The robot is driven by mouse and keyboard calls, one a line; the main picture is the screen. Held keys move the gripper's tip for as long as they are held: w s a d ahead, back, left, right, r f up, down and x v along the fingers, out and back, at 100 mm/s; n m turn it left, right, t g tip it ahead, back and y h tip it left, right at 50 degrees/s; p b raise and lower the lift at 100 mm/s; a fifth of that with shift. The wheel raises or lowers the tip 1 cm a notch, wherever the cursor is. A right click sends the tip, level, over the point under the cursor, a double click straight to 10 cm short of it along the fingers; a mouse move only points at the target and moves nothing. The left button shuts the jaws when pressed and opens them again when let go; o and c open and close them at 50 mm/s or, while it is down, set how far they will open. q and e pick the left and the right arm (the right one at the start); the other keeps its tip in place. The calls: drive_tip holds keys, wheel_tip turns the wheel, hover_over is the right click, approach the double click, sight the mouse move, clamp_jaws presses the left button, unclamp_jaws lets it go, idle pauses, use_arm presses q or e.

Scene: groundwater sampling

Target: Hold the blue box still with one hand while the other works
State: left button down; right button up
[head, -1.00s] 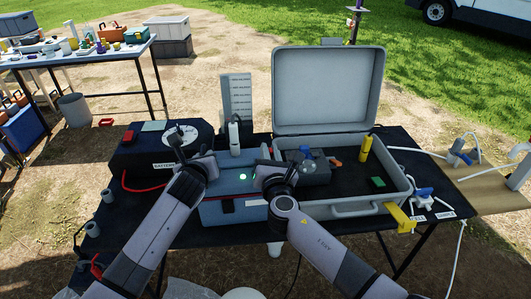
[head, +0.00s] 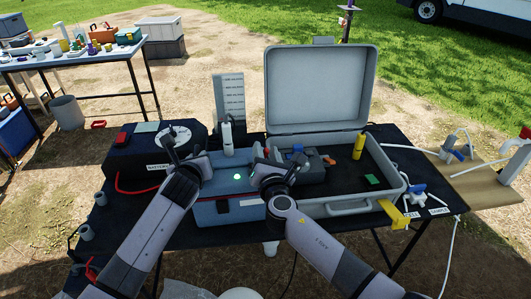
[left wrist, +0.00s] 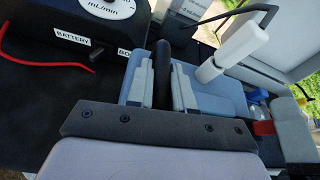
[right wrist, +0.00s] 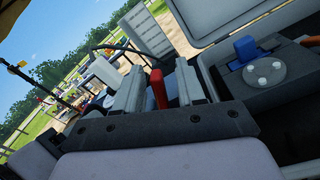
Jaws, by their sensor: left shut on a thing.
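The blue box (head: 230,212) stands on the black table in the middle of the head view, with a green light on its top. My left gripper (head: 187,152) is at the box's left end. In the left wrist view its fingers (left wrist: 160,88) are closed on an upright black bar (left wrist: 162,62), apparently the box's handle, with blue surface (left wrist: 215,95) to the right. My right gripper (head: 268,163) is over the box's right end. In the right wrist view its fingers (right wrist: 160,85) stand apart on either side of a red upright piece (right wrist: 158,90); contact is not clear.
An open grey case (head: 345,207) stands close on the right, its lid (head: 320,90) upright. A black battery unit (head: 150,162) is on the left. A white cylinder (head: 227,135) and a grey scale board (head: 228,95) rise behind the box. A yellow piece (head: 394,213) hangs at the case's front.

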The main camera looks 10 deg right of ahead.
drive_tip(key=shift+s, duration=0.15)
drive_tip(key=s, duration=1.1)
drive_tip(key=shift+s+d, duration=0.25)
drive_tip(key=shift+s, duration=0.15)
use_arm(q)
drive_tip(key=c, duration=0.9)
unclamp_jaws()
drive_tip(key=shift+s, duration=0.1)
